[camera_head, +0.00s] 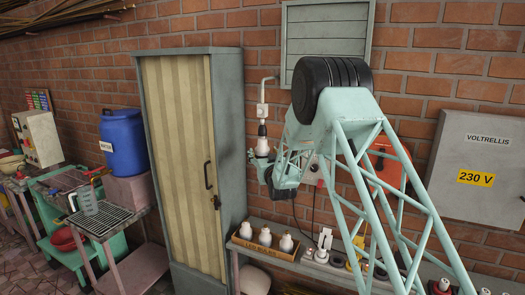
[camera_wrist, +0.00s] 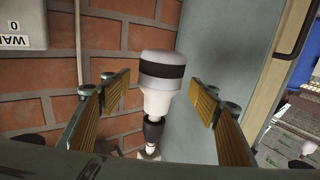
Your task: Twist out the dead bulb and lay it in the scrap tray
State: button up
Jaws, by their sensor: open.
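A white bulb with a dark band (camera_head: 263,144) hangs in a black socket (camera_head: 262,130) below a small wall box. The bulb also shows in the wrist view (camera_wrist: 160,98), where its rounded end points up and its narrow end meets the black socket. My gripper (camera_head: 262,160) is at the bulb. In the wrist view my gripper (camera_wrist: 160,88) has its two ribbed yellow pads on either side of the bulb, with a visible gap at each side. The gripper is open and holds nothing. I cannot pick out the scrap tray.
A wooden box marked LED BULBS (camera_head: 262,251) holds several white bulbs on the bench below. A tall grey cabinet (camera_head: 226,140) stands close left of the bulb. A red-orange case (camera_head: 384,160) is on the wall behind my arm. A grey 230 V cabinet (camera_head: 476,150) is at right.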

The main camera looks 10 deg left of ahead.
aim_at(263, 153)
jog(key=shift+x, duration=1.45)
jog(key=c, duration=1)
jog(key=shift+o, duration=0.7)
jog(key=shift+c, duration=0.3)
jog(key=shift+r+m+t+h+b, duration=0.1)
jog(key=shift+m+t+h+b, duration=0.2)
jog(key=shift+m+h+b, duration=0.85)
jog(key=shift+m+h, duration=0.85)
jog(key=shift+h, duration=1.1)
jog(key=shift+f+b, duration=0.65)
jog(key=shift+b, duration=0.25)
dwell(0.5)
